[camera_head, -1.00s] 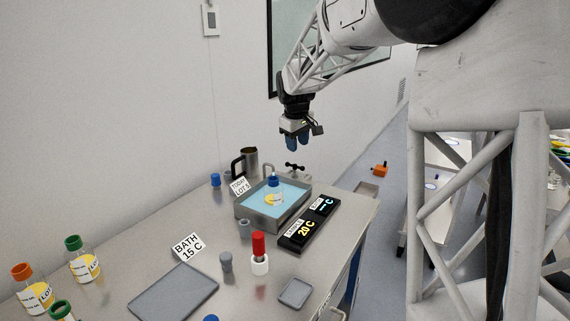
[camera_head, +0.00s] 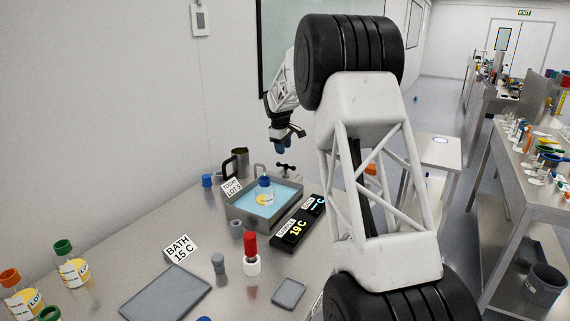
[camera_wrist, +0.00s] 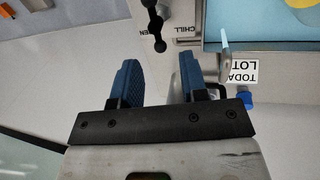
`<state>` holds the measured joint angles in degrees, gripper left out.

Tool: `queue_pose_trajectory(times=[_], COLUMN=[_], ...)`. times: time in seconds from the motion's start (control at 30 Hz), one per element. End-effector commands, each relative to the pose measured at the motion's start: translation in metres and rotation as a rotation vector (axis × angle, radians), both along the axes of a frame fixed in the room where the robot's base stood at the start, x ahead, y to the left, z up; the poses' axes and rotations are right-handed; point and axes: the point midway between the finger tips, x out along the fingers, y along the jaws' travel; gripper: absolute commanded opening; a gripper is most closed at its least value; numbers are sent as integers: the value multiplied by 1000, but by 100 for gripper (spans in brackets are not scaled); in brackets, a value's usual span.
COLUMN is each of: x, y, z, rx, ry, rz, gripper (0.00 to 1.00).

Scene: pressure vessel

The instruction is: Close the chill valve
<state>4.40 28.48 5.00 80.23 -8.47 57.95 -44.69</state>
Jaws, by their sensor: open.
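The chill valve has a dark handle (camera_head: 286,169) with rounded ends, behind the bath at the bench's far end. In the wrist view the handle (camera_wrist: 154,25) lies ahead of my gripper, beside a CHILL label (camera_wrist: 186,29); a partly cut-off label ending in "EN" is on its other side. My gripper (camera_wrist: 158,78) is open and empty, its two blue fingers apart and not touching the handle. In the head view my gripper (camera_head: 283,147) hangs just above the handle. The metal bath (camera_head: 241,219) holds blue liquid and a blue-capped bottle (camera_head: 265,190).
A steel jug (camera_head: 240,163) and a "TODAY LOT 5" card (camera_head: 232,187) stand by the bath. A black display (camera_head: 290,236) reads 19 C. A red-topped white piece (camera_head: 251,258), grey trays and capped bottles occupy the near bench. The wall runs along the left.

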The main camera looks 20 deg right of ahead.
Motion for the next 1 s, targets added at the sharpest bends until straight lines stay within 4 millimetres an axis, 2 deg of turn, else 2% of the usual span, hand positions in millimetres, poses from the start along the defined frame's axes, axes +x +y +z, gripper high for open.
queue_pose_trajectory(times=[0.17,0.67,1.0], x=[10,10,14], y=[-2,-3,-7], z=[-6,-11,-43], rx=[-4,-4,-4], ry=[2,2,4], rz=[12,12,12], gripper=[40,40,40])
